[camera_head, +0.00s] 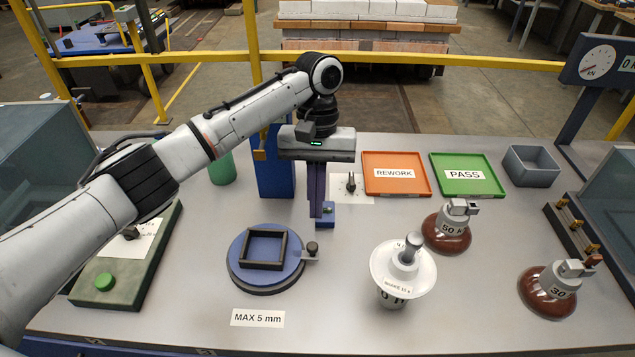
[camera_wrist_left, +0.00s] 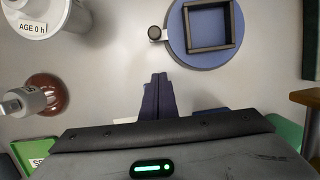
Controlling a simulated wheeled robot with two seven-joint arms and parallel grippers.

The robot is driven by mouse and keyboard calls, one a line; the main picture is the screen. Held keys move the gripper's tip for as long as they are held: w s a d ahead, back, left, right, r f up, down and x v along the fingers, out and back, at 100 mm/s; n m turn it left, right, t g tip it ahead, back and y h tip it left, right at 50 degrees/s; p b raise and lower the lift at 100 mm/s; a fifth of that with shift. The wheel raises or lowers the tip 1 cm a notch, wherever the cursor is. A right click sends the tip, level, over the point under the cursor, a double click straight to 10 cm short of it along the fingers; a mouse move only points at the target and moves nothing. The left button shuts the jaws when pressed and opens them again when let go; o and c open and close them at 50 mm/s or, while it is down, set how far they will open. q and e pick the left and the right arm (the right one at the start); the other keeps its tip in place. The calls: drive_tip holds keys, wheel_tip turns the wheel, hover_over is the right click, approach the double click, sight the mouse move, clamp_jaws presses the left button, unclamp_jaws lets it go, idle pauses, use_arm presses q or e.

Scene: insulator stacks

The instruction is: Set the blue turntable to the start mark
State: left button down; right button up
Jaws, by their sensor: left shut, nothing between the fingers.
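The blue turntable (camera_head: 266,259) lies on the table's middle, with a dark square frame (camera_head: 263,251) on top. A small crank arm with a dark knob (camera_head: 312,248) sticks out at its right side. In the left wrist view the turntable (camera_wrist_left: 180,30) is at the top, its knob (camera_wrist_left: 155,33) at its left edge. My left gripper (camera_head: 316,214) points down behind and right of the turntable, apart from the knob. Its fingers (camera_wrist_left: 157,97) are shut and empty. I cannot make out a start mark. My right gripper is not in view.
A white insulator (camera_head: 400,271) stands right of the turntable; brown insulators (camera_head: 447,231) are farther right. An orange REWORK tray (camera_head: 396,187) and green PASS tray (camera_head: 440,187) lie behind. A "MAX 5 mm" label (camera_head: 258,318) lies in front.

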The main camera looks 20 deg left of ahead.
use_arm(q)
drive_tip(key=x, duration=0.3)
drive_tip(key=shift+s+f, duration=0.2)
drive_tip(key=shift+f, duration=0.15)
drive_tip(key=shift+s+d+r+p, duration=0.1)
drive_tip(key=shift+s+d+p, duration=0.1)
drive_tip(key=shift+s, duration=0.3)
drive_tip(key=shift+s+d+r+p, duration=0.1)
drive_tip(key=shift+s+p, duration=0.05)
drive_tip(key=shift+s, duration=0.35)
drive_tip(key=shift+s+d, duration=0.2)
drive_tip(key=shift+s, duration=0.55)
drive_tip(key=shift+w, duration=0.1)
